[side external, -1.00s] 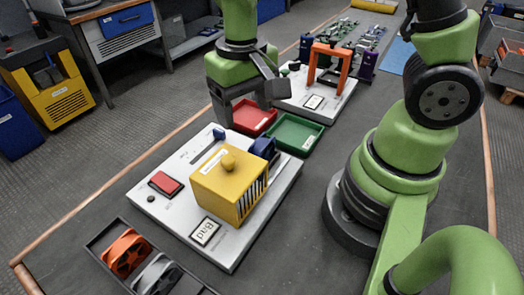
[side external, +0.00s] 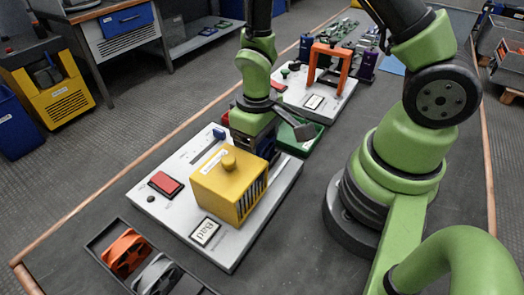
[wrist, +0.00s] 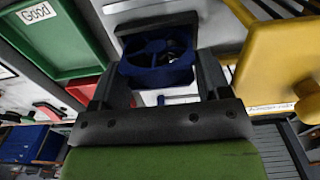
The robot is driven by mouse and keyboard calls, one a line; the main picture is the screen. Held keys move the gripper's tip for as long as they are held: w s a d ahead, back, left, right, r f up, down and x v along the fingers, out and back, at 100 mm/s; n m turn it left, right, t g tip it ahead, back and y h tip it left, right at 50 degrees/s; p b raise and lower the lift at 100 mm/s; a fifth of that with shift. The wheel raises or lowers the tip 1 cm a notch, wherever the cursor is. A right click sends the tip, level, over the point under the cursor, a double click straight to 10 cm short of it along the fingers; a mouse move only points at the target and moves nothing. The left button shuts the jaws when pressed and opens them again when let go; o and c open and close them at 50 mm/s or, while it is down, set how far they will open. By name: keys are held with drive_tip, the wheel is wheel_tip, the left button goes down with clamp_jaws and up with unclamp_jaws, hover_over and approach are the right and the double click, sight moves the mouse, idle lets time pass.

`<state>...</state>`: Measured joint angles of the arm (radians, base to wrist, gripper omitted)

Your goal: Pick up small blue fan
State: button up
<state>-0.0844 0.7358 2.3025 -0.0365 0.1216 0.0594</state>
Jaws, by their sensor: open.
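The small blue fan (wrist: 157,62) shows in the wrist view between the two fingers of my gripper (wrist: 160,80). The fingers stand apart on its left and right, and I cannot tell whether they touch it. In the side external view my gripper (side external: 255,138) points down just behind the yellow cover (side external: 222,190). It hides most of the blue fan (side external: 267,145), which sits on the pale board (side external: 185,150) beside that cover.
The yellow cover with its knob stands close to my gripper. A green tray (side external: 308,138), labelled Good in the wrist view, and a partly hidden red tray (side external: 226,117) lie behind. A dark tray in front holds an orange fan (side external: 126,252) and a grey fan (side external: 157,274).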

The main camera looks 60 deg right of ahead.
drive_tip(key=shift+f, duration=0.75)
drive_tip(key=shift+c, duration=0.4)
drive_tip(key=c, duration=0.5)
drive_tip(key=shift+r, duration=0.1)
